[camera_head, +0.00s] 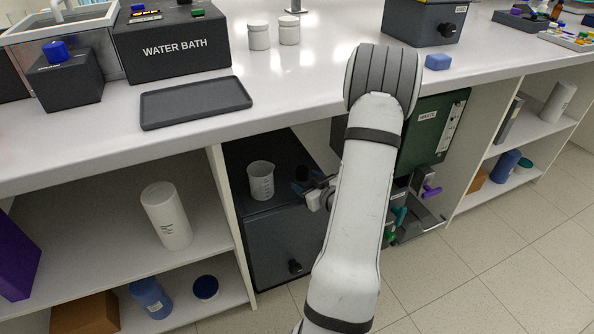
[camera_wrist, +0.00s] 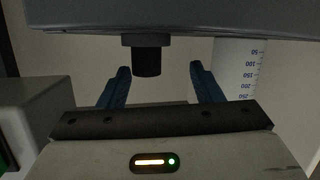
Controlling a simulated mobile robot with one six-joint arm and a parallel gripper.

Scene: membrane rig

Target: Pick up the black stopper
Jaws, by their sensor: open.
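The black stopper (camera_head: 301,174) stands on top of the dark grey cabinet under the bench, just right of the clear beaker. In the wrist view the black stopper (camera_wrist: 147,58) has a wider end against a dark grey surface and a narrower end between my finger lines. My gripper (camera_head: 308,187) is close beside it in the head view, partly hidden by my arm. In the wrist view my gripper (camera_wrist: 160,68) is open, with one blue finger on each side of the stopper and a visible gap to each. Nothing is held.
The graduated beaker (camera_head: 261,182) stands close left of the stopper; it shows beside the right finger in the wrist view (camera_wrist: 238,70). The bench top (camera_head: 300,85) overhangs the cabinet (camera_head: 275,240). A green waste unit (camera_head: 432,130) stands right of my arm.

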